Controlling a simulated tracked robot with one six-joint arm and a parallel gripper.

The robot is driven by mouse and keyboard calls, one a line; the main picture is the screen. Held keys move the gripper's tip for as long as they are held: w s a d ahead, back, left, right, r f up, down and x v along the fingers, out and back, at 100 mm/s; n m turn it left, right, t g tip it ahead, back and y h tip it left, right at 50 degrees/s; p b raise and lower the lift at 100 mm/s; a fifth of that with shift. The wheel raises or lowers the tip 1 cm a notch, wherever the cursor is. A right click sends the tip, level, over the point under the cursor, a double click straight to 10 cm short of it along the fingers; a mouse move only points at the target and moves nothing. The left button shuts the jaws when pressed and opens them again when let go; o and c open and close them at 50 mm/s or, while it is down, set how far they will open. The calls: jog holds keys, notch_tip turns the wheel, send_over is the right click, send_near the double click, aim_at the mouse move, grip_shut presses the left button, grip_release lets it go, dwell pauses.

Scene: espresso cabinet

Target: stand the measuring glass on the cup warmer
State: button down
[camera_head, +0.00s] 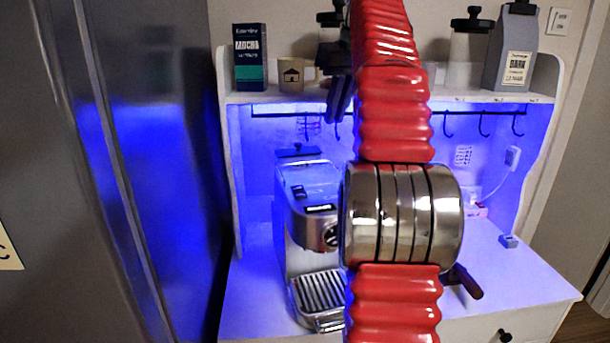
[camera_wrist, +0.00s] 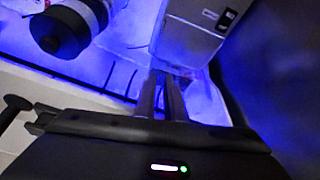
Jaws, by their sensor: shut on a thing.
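The espresso machine (camera_head: 312,215) stands on the counter left of my red arm. Its flat top, the cup warmer (camera_head: 312,174), is partly in view. My gripper (camera_head: 337,112) hangs fingers-down in front of the shelf, higher than the machine top. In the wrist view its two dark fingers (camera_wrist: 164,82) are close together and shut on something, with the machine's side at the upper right. A faint clear shape with fine marks (camera_head: 309,125) beside the fingertips looks like the measuring glass; its outline is hard to make out. It appears above the machine, apart from its top.
Hooks (camera_head: 447,126) hang below. A tall dark cabinet (camera_head: 150,150) closes off the left. The counter's right side is mostly free.

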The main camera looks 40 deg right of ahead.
jog(key=shift+f, duration=0.1)
jog(key=shift+f, duration=3.05)
jog(key=shift+f, duration=1.85)
jog(key=c, duration=1.8)
grip_release()
jog(key=shift+f, duration=0.1)
jog(key=v, duration=1.2)
jog(key=shift+s+a, duration=0.1)
